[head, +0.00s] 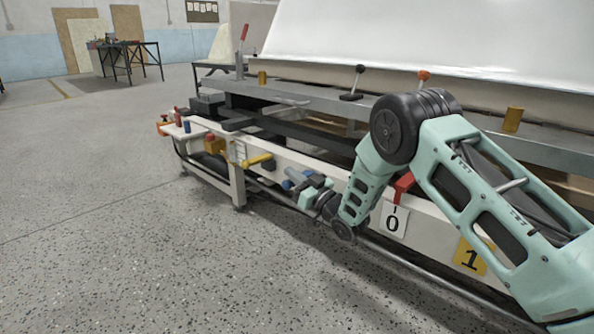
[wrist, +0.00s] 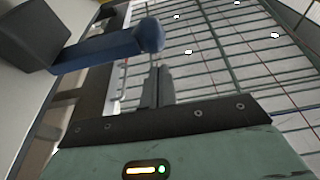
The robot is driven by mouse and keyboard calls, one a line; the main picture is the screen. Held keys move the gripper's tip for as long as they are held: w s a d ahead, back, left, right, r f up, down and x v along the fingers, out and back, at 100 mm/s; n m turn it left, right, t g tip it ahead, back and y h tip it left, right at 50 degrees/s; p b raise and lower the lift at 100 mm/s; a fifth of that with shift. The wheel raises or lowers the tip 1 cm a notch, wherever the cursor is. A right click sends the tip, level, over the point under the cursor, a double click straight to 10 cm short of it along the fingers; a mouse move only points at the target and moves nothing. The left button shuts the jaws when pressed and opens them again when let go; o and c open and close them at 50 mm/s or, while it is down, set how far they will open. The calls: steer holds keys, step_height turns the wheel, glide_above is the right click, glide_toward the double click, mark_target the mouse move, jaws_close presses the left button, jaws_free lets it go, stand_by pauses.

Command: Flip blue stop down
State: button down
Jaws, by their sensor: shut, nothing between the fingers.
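The blue stop (wrist: 105,47) is a blue bar with a rounded end. In the wrist view it sticks out to the right from a dark block at upper left, roughly level. My gripper (wrist: 160,70) is shut and empty, its fingertips close below the bar's rounded end; I cannot tell whether they touch. In the head view the blue stop (head: 287,185) shows only as a small blue patch at the bench's front rail, beside my gripper (head: 300,184), which partly hides it.
The pale front rail also carries a yellow handle (head: 258,160), a red stop (head: 403,186), a white "0" plate (head: 393,222) and a yellow "1" plate (head: 471,258). A wire grid (wrist: 235,60) lies beyond the fingers. Speckled floor (head: 130,240) in front is clear.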

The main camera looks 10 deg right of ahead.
steer(key=shift+s+a+f+n+g+y, duration=0.15)
steer(key=shift+f+n, duration=0.3)
steer(key=shift+f, duration=0.15)
steer(key=shift+s+a+f+n+g+y, duration=0.1)
steer(key=shift+a+f+n+g+y, duration=0.05)
steer(key=shift+f+n, duration=0.4)
steer(key=shift+f, duration=0.15)
